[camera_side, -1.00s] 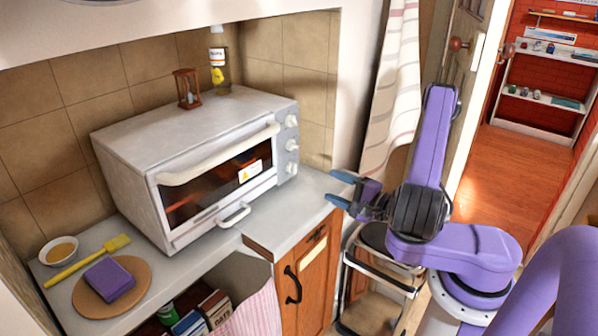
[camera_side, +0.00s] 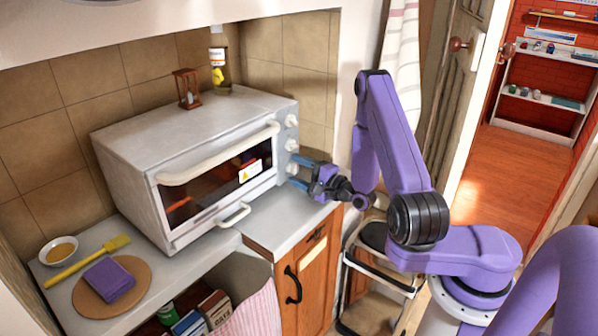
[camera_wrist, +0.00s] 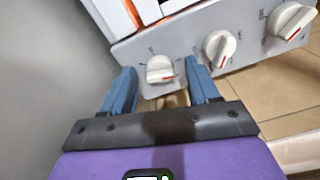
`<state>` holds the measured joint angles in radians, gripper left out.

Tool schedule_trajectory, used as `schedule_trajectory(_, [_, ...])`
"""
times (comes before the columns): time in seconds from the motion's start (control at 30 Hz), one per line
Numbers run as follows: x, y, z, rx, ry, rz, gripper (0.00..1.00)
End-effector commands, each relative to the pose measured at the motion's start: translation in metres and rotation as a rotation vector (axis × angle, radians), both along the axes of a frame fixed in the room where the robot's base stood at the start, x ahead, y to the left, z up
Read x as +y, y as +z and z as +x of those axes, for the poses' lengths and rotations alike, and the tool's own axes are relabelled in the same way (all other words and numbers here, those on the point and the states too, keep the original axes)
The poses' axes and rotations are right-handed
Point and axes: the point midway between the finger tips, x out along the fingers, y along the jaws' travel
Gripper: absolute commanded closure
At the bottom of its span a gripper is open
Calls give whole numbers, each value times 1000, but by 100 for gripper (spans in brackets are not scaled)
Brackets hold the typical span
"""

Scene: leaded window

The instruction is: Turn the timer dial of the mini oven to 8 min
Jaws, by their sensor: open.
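The mini oven (camera_side: 190,140) stands on the counter with its door shut. Its control strip (camera_side: 288,150) carries three white knobs in a column at the right of the front. In the wrist view these are the near knob (camera_wrist: 160,68), the middle knob (camera_wrist: 219,46) and the far knob (camera_wrist: 290,20), each with a red mark. Their print is too small to read, so I cannot tell which is the timer dial. My gripper (camera_side: 292,172) is open at the lowest knob. In the wrist view its blue fingertips (camera_wrist: 159,70) stand on either side of the near knob, not closed on it.
A board with a purple sponge-like block (camera_side: 109,280) lies at left. The counter right of the oven is clear.

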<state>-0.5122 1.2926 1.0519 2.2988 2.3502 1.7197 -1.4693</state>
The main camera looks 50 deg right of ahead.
Motion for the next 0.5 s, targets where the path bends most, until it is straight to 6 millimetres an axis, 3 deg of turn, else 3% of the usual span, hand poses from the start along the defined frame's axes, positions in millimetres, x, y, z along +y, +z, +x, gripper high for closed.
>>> schedule_trajectory(0.27, [0, 0, 1, 0, 0, 0, 40])
schedule_trajectory(0.43, [0, 0, 1, 0, 0, 0, 92])
schedule_trajectory(0.5, [0, 0, 1, 0, 0, 0, 96])
